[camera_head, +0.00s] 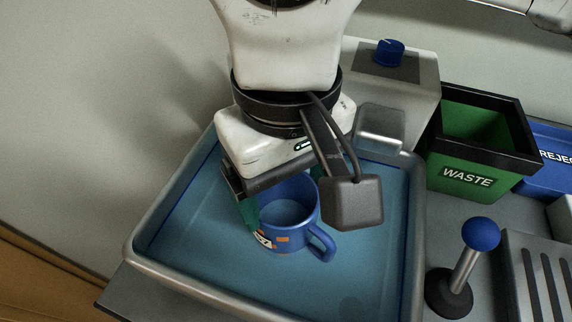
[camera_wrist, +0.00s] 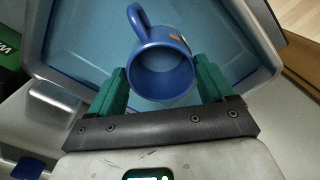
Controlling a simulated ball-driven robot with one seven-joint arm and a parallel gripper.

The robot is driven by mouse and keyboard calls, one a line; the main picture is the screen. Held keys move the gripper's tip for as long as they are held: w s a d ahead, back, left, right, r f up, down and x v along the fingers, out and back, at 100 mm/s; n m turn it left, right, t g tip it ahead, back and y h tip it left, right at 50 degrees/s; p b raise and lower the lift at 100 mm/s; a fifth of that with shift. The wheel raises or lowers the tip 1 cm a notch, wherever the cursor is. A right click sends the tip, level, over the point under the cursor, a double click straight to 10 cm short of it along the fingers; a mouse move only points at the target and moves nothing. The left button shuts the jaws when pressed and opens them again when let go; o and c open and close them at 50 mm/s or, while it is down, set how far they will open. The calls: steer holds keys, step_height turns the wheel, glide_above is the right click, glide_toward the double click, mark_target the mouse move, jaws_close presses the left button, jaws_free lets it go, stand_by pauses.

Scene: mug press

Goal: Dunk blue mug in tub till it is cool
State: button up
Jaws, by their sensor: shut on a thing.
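The blue mug (camera_head: 288,222) is upright between the green fingers of my gripper (camera_head: 283,200), over the tub and within its rim as seen from the head. In the wrist view the mug (camera_wrist: 160,66) shows its open mouth and handle, with one finger of my gripper (camera_wrist: 161,88) on each side. The gripper is shut on the mug. An orange mark and a black-and-white label show on the mug's side. The metal-rimmed tub (camera_head: 150,250) holds blue water. I cannot tell how deep the mug sits in the water.
A green WASTE bin (camera_head: 470,177) and a blue REJECT bin (camera_head: 556,180) stand to the right. A blue-knobbed lever (camera_head: 466,265) and a slotted metal tray (camera_head: 538,275) are at the lower right. A grey box with a blue dial (camera_head: 389,53) stands behind the tub.

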step_height(320, 180, up, 8)
steer(key=p, duration=0.5)
steer(key=shift+r, duration=0.2)
